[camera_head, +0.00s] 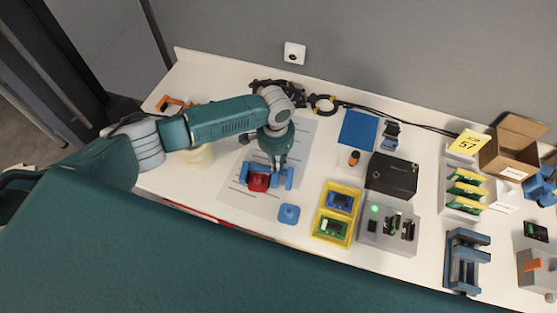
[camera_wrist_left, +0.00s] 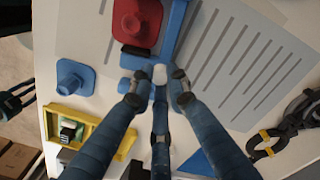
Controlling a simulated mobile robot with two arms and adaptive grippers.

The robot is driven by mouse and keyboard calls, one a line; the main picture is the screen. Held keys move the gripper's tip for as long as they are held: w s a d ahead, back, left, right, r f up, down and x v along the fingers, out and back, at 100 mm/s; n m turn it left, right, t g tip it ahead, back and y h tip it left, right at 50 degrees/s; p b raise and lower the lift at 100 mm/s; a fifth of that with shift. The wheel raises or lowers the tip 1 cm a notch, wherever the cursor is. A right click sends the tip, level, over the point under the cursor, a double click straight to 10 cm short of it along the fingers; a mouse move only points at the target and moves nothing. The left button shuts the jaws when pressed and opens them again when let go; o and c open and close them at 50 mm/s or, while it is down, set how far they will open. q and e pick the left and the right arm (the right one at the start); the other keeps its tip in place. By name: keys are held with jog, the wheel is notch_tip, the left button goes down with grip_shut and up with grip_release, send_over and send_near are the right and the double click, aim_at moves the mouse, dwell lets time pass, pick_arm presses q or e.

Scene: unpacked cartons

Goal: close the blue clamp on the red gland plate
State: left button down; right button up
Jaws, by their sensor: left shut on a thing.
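The red gland plate (camera_head: 258,183) sits within the blue clamp (camera_head: 289,178) on a grey lined sheet. In the left wrist view the red plate (camera_wrist_left: 137,20) is at the top, with a round raised centre, and the blue clamp (camera_wrist_left: 176,28) runs along its side. My left gripper (camera_head: 277,168) reaches down from above at the clamp. In the wrist view its fingers (camera_wrist_left: 157,88) are closed in around a small pale end piece and blue clamp parts beside the plate. The fingers partly hide the clamp, so its exact lever position cannot be told.
A blue knob-like block (camera_head: 289,213) stands close by on the right. Beyond it are a yellow tray (camera_head: 318,222) with circuit boards, a black box (camera_head: 393,175) and a grey fixture. Black cables (camera_head: 325,103) lie behind the sheet.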

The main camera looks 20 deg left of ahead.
pick_arm(q)
jog(key=c, duration=1.7)
grip_release()
jog(key=shift+o, duration=0.2)
pick_arm(e)
jog(key=shift+s+a+f, duration=0.1)
jog(key=shift+s, duration=0.1)
jog(key=shift+s, duration=0.15)
pick_arm(q)
notch_tip(320, 180, up, 12)
jog(key=shift+f, duration=0.1)
